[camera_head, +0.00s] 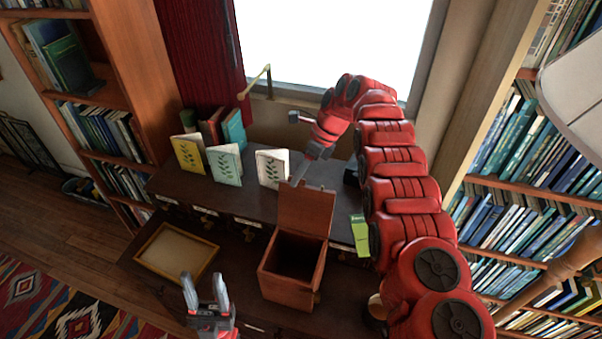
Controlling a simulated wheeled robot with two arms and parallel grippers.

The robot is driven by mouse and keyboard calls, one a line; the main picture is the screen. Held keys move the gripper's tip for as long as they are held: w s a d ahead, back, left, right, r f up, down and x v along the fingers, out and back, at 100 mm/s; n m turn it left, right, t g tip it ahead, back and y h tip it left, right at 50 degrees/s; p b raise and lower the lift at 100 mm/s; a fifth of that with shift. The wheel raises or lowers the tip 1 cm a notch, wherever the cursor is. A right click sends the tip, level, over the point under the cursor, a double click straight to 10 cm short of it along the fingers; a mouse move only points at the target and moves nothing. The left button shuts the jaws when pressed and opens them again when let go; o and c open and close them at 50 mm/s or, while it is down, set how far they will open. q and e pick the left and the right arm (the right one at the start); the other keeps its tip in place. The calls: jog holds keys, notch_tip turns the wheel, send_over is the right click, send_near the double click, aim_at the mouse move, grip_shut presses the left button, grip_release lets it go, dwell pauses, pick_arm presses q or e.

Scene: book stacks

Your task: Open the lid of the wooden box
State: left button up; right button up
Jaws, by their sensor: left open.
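The wooden box (289,287) stands on the front part of the dark desk, and its dark inside shows from above. Its lid (306,211) stands raised at the back of the box, leaning up and away from the opening. My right gripper (301,168) reaches down just behind the lid's upper edge, at its left end. Its fingers are seen nearly edge-on, so I cannot tell whether they are apart or touch the lid. My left gripper (205,288) is open and empty, left of the box at the desk's front, with its fingers pointing up.
A wooden tray (176,251) lies left of the box. A yellow book (188,153), a pale green book (225,164) and a white book (272,168) stand behind. A green book (360,235) lies right of the lid. Full bookshelves flank the desk (242,200).

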grip_shut()
dwell(1.3)
